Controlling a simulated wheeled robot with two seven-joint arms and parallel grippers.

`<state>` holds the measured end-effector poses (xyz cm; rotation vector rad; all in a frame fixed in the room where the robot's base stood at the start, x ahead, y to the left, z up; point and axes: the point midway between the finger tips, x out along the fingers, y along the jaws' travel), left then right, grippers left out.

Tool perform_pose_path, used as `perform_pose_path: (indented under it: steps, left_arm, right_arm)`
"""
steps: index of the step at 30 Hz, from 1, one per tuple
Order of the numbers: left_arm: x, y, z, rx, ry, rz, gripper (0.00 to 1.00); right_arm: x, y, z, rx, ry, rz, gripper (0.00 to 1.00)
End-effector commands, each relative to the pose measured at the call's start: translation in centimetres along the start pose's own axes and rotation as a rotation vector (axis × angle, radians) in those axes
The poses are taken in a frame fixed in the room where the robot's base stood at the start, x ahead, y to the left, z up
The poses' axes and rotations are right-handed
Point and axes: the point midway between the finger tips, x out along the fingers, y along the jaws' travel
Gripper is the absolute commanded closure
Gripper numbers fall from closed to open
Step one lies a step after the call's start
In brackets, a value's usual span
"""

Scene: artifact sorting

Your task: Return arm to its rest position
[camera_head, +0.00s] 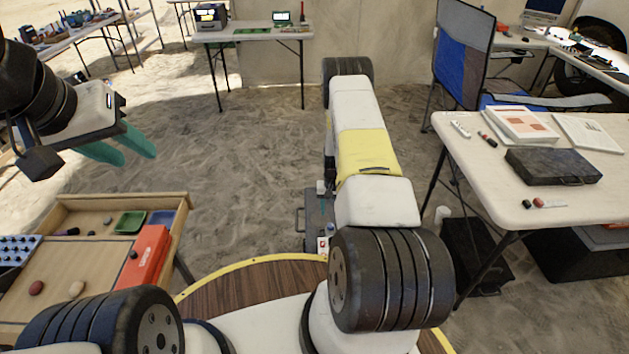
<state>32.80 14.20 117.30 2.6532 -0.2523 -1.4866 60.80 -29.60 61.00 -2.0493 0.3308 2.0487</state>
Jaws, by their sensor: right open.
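My left gripper (126,149) hangs in the air at the upper left, above the floor beyond the wooden tray table. Its two teal fingers are apart, with nothing between them. My right arm reaches forward through the middle of the view, its white and yellow forearm above the sand.
The wooden tray table (180,212) at lower left holds stones, a red box (148,257), a green tray (130,222) and a blue tray (161,217). A white table (480,180) with a black case (552,166) stands right of my right arm. Sandy floor between is mostly clear.

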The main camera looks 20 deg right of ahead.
Motion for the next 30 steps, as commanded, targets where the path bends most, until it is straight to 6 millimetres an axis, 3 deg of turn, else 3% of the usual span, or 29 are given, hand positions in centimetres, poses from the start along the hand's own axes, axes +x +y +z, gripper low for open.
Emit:
perform_pose_path:
  steps: [6,8,10,15,20,26,30]
  left_arm:
    - [0.0,0.0,0.0,0.0,0.0,0.0,0.64]
    - [0.0,0.0,0.0,0.0,0.0,0.0,0.64]
    - [0.0,0.0,0.0,0.0,0.0,0.0,0.64]
    - [0.0,0.0,0.0,0.0,0.0,0.0,0.64]
    - [0.0,0.0,0.0,0.0,0.0,0.0,0.64]
    - [0.0,0.0,0.0,0.0,0.0,0.0,0.64]
    - [0.0,0.0,0.0,0.0,0.0,0.0,0.64]
  right_arm:
    - [-0.6,-0.1,-0.2,0.0,0.005,-0.002,0.51]
    - [-1.8,-0.3,-0.7,-0.001,0.014,-0.006,0.51]
    - [-4.3,-0.8,-1.3,-0.004,0.029,-0.015,0.51]
    - [-13.8,-2.7,-2.6,-0.02,0.082,-0.054,0.51]
    - [-23.1,-4.4,-2.0,-0.044,0.134,-0.093,0.51]
    - [-33.6,-6.2,1.0,-0.087,0.198,-0.141,0.51]
    - [-40.1,-7.0,4.3,-0.124,0.245,-0.172,0.51]
